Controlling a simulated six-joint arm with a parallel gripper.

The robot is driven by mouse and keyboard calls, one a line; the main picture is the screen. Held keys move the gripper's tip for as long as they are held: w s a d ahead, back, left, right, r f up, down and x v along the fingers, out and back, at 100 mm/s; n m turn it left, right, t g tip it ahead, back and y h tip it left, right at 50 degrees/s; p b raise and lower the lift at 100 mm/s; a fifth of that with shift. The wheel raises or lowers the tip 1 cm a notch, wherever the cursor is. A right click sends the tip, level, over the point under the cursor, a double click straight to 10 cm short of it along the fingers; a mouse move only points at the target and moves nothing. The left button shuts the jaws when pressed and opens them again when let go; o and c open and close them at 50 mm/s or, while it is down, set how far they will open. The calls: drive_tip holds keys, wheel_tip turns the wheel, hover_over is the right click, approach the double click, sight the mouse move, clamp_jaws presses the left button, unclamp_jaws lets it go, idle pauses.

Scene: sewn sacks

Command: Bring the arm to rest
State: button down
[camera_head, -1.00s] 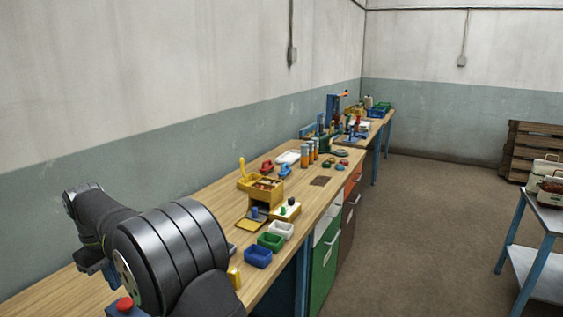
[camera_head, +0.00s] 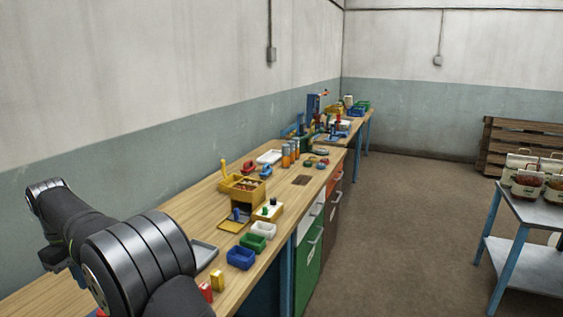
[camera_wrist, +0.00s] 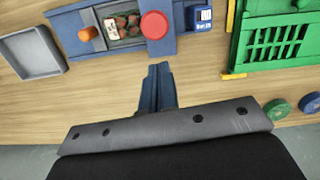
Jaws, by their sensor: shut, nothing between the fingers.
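My gripper (camera_wrist: 158,72) shows in the wrist view with its two dark blue fingers together and nothing between them. It is over the wooden bench, its tips just below a blue fixture (camera_wrist: 187,42) in the picture. I cannot tell its height above the bench. In the head view my dark arm is folded at the lower left, and the gripper itself cannot be made out there.
The blue fixture carries a red round button (camera_wrist: 154,25) and an orange knob (camera_wrist: 86,34). A grey tray (camera_wrist: 32,53) lies left, a green crate (camera_wrist: 272,42) right. The long bench (camera_head: 205,197) holds bins and tools; a metal table (camera_head: 535,208) stands right.

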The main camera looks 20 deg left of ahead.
wheel_tip(320, 180, up, 11)
drive_tip(key=a, duration=0.1)
drive_tip(key=f, duration=0.4)
drive_tip(key=d+f, duration=0.1)
drive_tip(key=f, duration=0.8)
drive_tip(key=shift+d+f, duration=0.2)
drive_tip(key=shift+d, duration=0.3)
drive_tip(key=shift+w+d+r, duration=0.15)
drive_tip(key=shift+d+r, duration=0.9)
drive_tip(key=shift+d, duration=0.05)
drive_tip(key=a+r, duration=0.4)
drive_tip(key=r, duration=0.4)
drive_tip(key=shift+s, duration=0.2)
